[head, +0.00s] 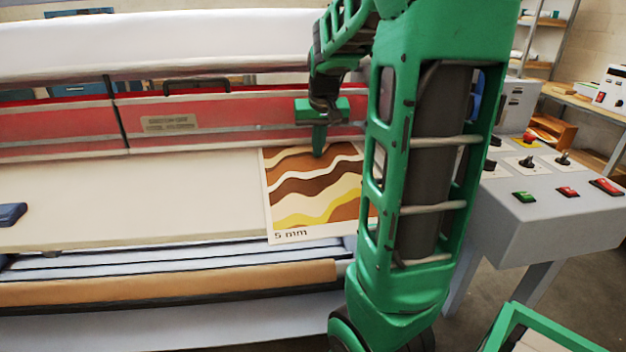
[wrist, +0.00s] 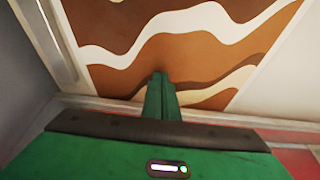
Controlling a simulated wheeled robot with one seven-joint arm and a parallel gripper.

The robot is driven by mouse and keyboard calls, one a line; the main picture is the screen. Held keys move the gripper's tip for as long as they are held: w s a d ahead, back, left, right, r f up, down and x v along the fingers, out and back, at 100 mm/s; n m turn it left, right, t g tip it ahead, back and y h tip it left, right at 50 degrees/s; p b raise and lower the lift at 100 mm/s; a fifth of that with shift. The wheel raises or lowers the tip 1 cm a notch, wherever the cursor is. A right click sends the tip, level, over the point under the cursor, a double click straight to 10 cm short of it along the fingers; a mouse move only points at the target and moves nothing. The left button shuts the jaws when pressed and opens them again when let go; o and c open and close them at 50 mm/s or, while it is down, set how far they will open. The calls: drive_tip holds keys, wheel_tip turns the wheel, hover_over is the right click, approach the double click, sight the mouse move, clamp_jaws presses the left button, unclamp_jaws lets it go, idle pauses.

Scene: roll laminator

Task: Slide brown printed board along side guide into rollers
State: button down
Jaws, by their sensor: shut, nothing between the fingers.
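The brown printed board (head: 300,200) lies flat on the cream feed table (head: 130,200), at its right end in the head view. It has wavy brown, cream and yellow bands and the marking "5 mm". My gripper (head: 318,150) points down at the board's far part, near the red front of the laminator. In the wrist view the gripper's fingers (wrist: 160,80) are together with nothing between them, over or on the board (wrist: 190,50); contact is unclear. A pale metal strip (wrist: 55,40), possibly the side guide, runs beside the board in the wrist view. The rollers' nip is hidden.
The red laminator front (head: 220,120) with a dark handle stands behind the table. A grey control console (head: 550,200) with buttons and switches is at right. A dark blue object (head: 12,214) lies at the table's left. The table's middle is clear.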

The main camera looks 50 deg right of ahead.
sight(342, 156)
drive_tip(key=shift+s+d+f, duration=0.1)
drive_tip(key=shift+s+d, duration=0.3)
drive_tip(key=shift+d, duration=0.05)
drive_tip(key=shift+s+d, duration=0.1)
drive_tip(key=shift+d, duration=0.05)
drive_tip(key=shift+s+d, duration=0.5)
drive_tip(key=shift+d, duration=0.15)
drive_tip(key=shift+s+d, duration=0.1)
drive_tip(key=shift+s+d, duration=0.55)
drive_tip(key=shift+s, duration=0.1)
drive_tip(key=shift+s+d, duration=0.65)
